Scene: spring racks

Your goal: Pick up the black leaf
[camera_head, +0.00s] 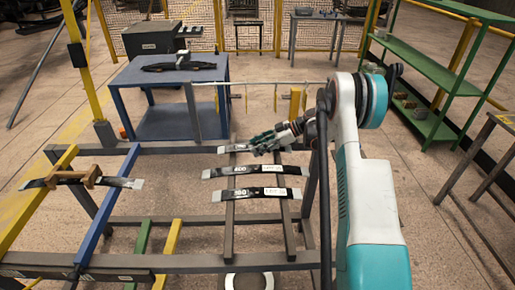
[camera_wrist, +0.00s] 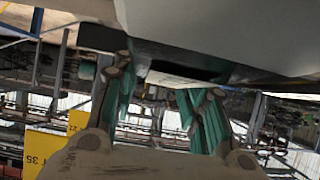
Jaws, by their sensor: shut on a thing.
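Several black leaf springs with pale ends lie across the dark rack rails in the head view. The nearest leaf (camera_head: 255,194) and the middle leaf (camera_head: 228,172) carry white markings and lie clear of my gripper. My gripper (camera_head: 262,147) is at the farthest leaf (camera_head: 292,147), its teal fingers shut on it near its middle. In the wrist view the fingers (camera_wrist: 160,100) stand on either side below a dark bar (camera_wrist: 165,62), which fills the upper part. The grasped leaf's middle is partly hidden by my fingers. I cannot tell whether it is lifted off the rails.
A blue table (camera_head: 170,77) with a dark leaf on it stands behind the rack. Another leaf (camera_head: 125,183) with a wooden clamp lies at left across yellow and blue bars. A green shelf (camera_head: 430,72) stands at right. Open floor lies right of the rack.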

